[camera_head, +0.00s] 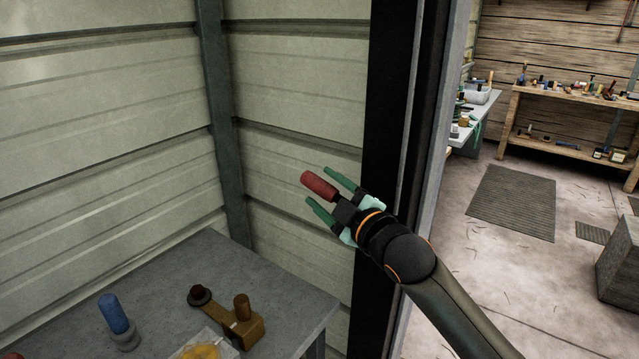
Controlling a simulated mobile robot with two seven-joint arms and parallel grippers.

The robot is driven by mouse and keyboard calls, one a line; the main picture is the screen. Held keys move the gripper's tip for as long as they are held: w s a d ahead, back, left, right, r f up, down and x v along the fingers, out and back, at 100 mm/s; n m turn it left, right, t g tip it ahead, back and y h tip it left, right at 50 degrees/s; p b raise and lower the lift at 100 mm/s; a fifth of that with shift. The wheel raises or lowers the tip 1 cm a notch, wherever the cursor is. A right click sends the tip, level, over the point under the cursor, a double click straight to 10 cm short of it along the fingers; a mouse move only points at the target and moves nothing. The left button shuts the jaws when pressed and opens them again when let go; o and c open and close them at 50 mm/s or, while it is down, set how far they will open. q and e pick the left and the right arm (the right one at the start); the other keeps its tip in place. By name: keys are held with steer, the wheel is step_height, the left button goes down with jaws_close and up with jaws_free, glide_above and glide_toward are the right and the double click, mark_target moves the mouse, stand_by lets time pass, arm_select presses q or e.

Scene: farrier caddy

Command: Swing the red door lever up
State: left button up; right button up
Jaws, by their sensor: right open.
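The red door lever (319,186) shows by the dark door post, its red grip pointing up and to the left. My right gripper (317,184) comes in from the lower right. Its two green fingers are open, one on each side of the red grip, with gaps visible between the fingers and the grip. The lever's base is hidden behind the gripper or not clear. My left gripper is not in view.
A grey table (165,275) at the lower left carries a blue-handled tool (114,315) and a brown wooden tool (240,325). A black post (390,100) stands beside the gripper. Beyond the doorway are a floor mat (512,200) and a wooden workbench (560,150).

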steer(key=shift+x, duration=1.05)
jaws_close()
stand_by(0.8)
